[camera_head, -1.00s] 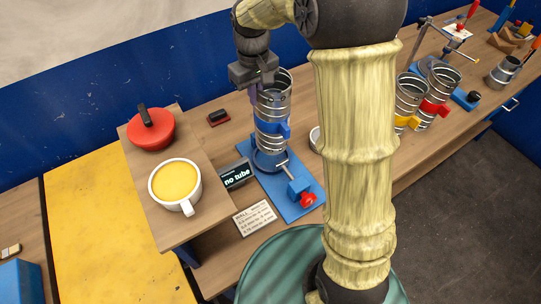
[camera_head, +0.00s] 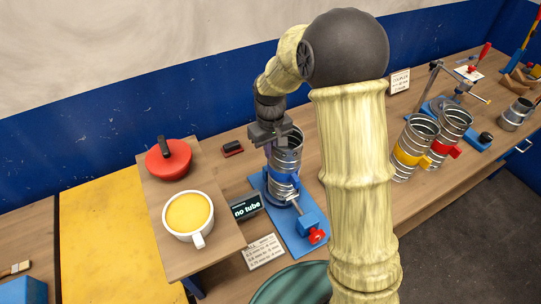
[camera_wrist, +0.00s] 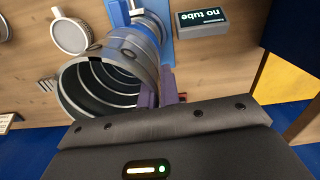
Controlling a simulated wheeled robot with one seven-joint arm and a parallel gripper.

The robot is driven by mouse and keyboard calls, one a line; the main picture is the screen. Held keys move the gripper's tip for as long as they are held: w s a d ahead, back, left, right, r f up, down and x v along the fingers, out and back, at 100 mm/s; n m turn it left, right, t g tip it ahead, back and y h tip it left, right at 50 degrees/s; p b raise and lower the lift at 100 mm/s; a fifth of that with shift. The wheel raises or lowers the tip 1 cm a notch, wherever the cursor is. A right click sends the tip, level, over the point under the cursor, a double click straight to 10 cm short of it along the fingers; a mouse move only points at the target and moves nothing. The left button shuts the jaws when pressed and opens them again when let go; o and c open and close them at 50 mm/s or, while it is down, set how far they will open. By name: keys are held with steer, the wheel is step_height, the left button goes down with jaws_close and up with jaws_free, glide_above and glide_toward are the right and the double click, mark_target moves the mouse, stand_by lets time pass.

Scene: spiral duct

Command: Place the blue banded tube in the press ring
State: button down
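The blue banded tube (camera_head: 287,154), a ribbed grey metal cylinder with a blue band, stands about upright over the blue press fixture (camera_head: 299,239). In the wrist view its open mouth (camera_wrist: 85,92) faces the camera. My gripper (camera_head: 268,148) is at the tube's upper left side, its purple fingers (camera_wrist: 158,90) closed at the rim wall. The press ring (camera_head: 266,194) is at the tube's foot and mostly hidden by it. I cannot tell whether the tube is inside the ring or just above it. The display (camera_head: 246,207) reads "no tube".
A red-knobbed clamp (camera_head: 315,234) sits at the fixture's front. A yellow-filled cup (camera_head: 188,214) and red lidded pot (camera_head: 168,160) stand on a raised board at left. Yellow-banded (camera_head: 412,152) and red-banded (camera_head: 449,135) tubes stand at right, beyond my arm.

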steer(key=shift+f+p, duration=0.4)
steer(key=shift+f, duration=1.2)
steer(key=shift+f, duration=0.15)
steer(key=c, duration=1.6)
jaws_free()
steer(key=shift+c, duration=0.2)
step_height(320, 180, up, 12)
steer(key=b, duration=0.2)
steer(key=shift+b, duration=0.4)
